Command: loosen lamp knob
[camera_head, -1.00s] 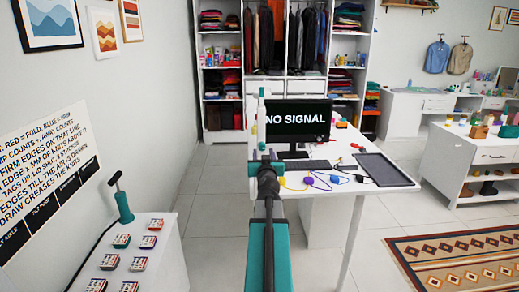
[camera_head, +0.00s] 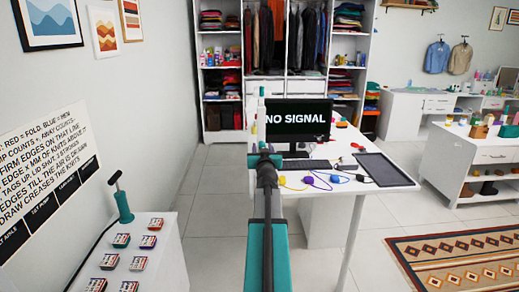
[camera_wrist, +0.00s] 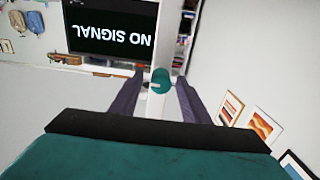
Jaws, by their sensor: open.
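A white upright post (camera_head: 261,122) rises at the left end of the white desk, beside the monitor; it looks like the lamp's stem. A teal round piece, perhaps the lamp knob (camera_wrist: 160,80), shows at the middle of the wrist view. My gripper (camera_wrist: 160,76) is open, with one dark finger on each side of this teal piece. I cannot tell whether the fingers touch it. In the head view my gripper (camera_head: 263,150) is at the far end of my teal arm, which hides the lower part of the post.
The monitor (camera_head: 297,119) reads "NO SIGNAL" close to the right of my gripper. The open wardrobe (camera_head: 285,87) stands behind. Floor (camera_head: 215,215) is clear to the left.

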